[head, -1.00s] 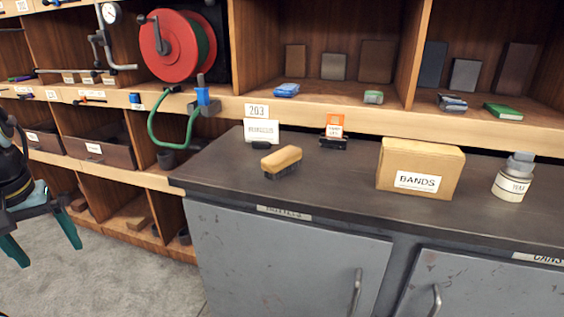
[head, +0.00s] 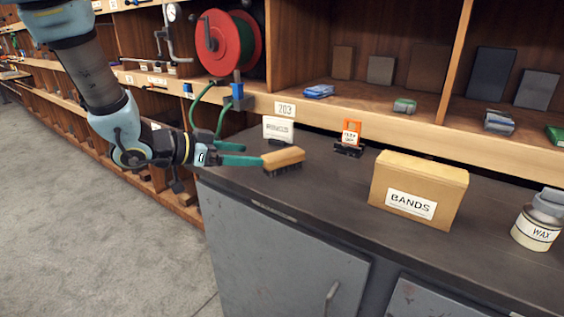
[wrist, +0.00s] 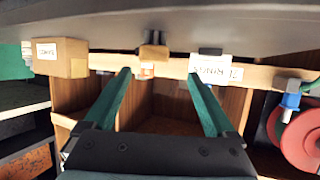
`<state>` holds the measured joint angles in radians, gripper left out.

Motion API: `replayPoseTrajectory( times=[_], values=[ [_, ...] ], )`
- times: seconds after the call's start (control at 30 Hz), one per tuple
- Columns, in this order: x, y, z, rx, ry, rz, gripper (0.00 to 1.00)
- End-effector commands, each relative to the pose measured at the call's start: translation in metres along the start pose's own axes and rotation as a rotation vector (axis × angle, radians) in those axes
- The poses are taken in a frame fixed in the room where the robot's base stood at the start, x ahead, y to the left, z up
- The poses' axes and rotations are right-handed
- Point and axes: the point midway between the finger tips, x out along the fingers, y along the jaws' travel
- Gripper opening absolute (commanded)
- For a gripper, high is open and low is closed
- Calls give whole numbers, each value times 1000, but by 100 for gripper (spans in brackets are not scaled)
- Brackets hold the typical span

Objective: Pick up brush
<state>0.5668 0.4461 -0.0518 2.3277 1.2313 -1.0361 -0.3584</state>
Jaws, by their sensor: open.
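The brush (head: 284,160) has a tan wooden back and dark bristles. It sits bristles down on the dark counter top (head: 330,195), near its left end. My gripper (head: 250,154) has two green fingers, open and pointing right at the brush's left end. One fingertip overlaps the brush's end in the head view; I cannot tell whether it touches. In the wrist view, which is upside down, the brush (wrist: 154,50) shows ahead, between and beyond the open fingertips of my gripper (wrist: 158,76). Nothing is held.
A white sign card (head: 278,128) and an orange tag holder (head: 351,134) stand behind the brush. A BANDS box (head: 416,190) and a WAX can (head: 536,230) stand to the right. A hose reel (head: 230,42) hangs in the shelving behind. Grey floor lies left.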

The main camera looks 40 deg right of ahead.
Motion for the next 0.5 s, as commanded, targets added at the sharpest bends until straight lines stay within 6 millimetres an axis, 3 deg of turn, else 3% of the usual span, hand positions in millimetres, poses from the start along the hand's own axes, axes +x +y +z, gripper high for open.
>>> replayPoseTrajectory(
  times=[0.3, 0.5],
  values=[
    [44, 8, -4, 4, 12, 29, 90],
    [59, 8, -4, 5, 13, 27, 90]
  ],
)
